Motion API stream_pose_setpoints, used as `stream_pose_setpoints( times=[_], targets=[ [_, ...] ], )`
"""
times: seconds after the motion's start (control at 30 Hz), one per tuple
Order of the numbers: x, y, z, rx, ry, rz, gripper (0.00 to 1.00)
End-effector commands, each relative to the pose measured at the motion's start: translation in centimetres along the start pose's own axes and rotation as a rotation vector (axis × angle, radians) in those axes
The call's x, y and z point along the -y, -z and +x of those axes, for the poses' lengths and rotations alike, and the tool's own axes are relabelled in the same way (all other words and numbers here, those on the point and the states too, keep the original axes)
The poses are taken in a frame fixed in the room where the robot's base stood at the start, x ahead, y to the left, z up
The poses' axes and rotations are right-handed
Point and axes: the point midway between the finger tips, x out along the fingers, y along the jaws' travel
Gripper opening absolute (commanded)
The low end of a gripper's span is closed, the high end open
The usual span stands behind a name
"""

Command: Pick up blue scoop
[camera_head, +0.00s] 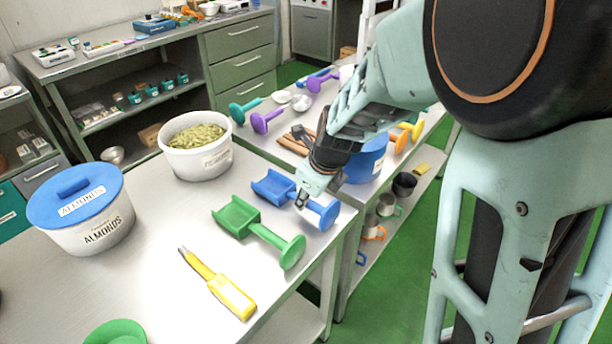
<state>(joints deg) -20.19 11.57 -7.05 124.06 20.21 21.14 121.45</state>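The blue scoop (273,188) lies on the white table near its right edge. Its open trough points to the left and its round end disc (329,214) points to the right. My gripper (301,204) reaches down from the upper right to the scoop's handle, between trough and disc. The gripper hides most of the handle. I cannot tell whether the fingers touch the handle or how far they are apart.
A green scoop (238,217) lies just in front, and a yellow-handled tool (229,296) nearer. A white tub (197,160) and a blue-lidded almonds tub (103,232) stand left. A blue container (366,164) stands behind the gripper. Bare table lies around the tubs.

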Motion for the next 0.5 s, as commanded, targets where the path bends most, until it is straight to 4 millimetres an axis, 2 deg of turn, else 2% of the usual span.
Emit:
stream_pose_setpoints(
  times=[0.03, 0.2, 0.5],
  targets=[
    [0.0, 0.2, 1.1, -0.004, -0.002, 0.003, 0.26],
    [0.1, 0.0, 3.3, -0.003, -0.001, 0.001, 0.26],
    [0.1, -0.1, 3.9, -0.001, -0.001, 0.0, 0.26]
  ],
)
